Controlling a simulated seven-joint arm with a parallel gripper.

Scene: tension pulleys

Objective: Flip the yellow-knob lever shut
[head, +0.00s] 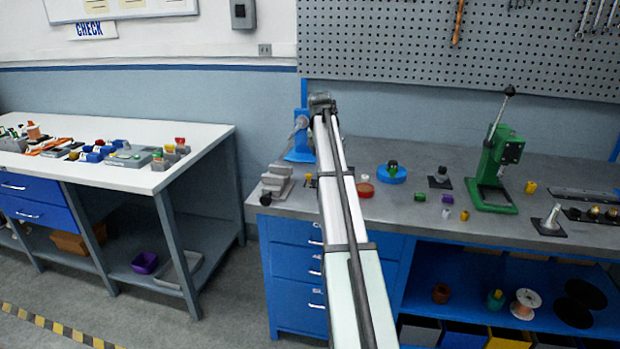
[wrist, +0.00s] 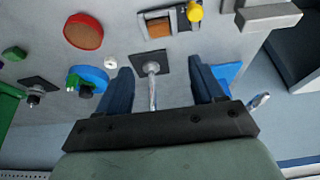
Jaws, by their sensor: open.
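The yellow knob (wrist: 195,12) shows at the top of the wrist view, right of centre. It sits at a grey bracket-like fixture (wrist: 183,22) with a brown block in it. The lever's full shape and angle are unclear, as the frame cuts it off. My gripper (wrist: 160,67) is open and empty, its two dark fingers apart. The yellow knob lies beyond the fingertips, clear of them. A silver post on a black square base (wrist: 151,66) shows between the fingers, and I cannot tell its depth. In the head view my arm covers much of this area and the fingers cannot be made out.
A grey stepped block (wrist: 268,16) is right of the knob. A red disc (wrist: 84,31) and a blue round part (wrist: 88,76) are to the left. In the head view a blue stand (head: 300,145) is beside my arm's end, and a green press (head: 497,165) stands farther right.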

